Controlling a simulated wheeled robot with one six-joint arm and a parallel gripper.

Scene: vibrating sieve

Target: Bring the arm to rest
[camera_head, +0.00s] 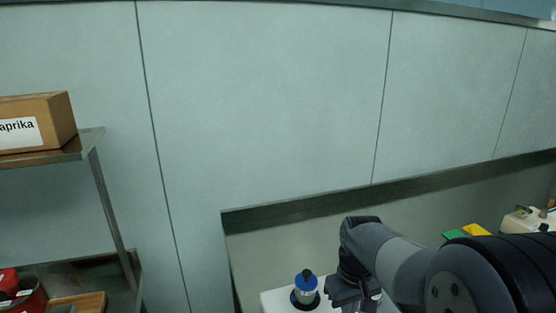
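My arm reaches in from the lower right of the head view. Its end, my gripper (354,296), hangs at the bottom edge of the picture, partly cut off. Its fingers are too hidden to tell whether they are open or shut. Just left of it stands an upright bottle-like thing (306,285) with a blue top and a dark base, on a white surface (275,300). A small gap shows between it and my gripper.
A metal shelf (92,140) stands at the left with a cardboard box labelled "aprika" (50,112), and red containers (22,292) below. A green card (453,234), a yellow card (477,230) and a white device (522,221) lie at the right. A pale wall fills the back.

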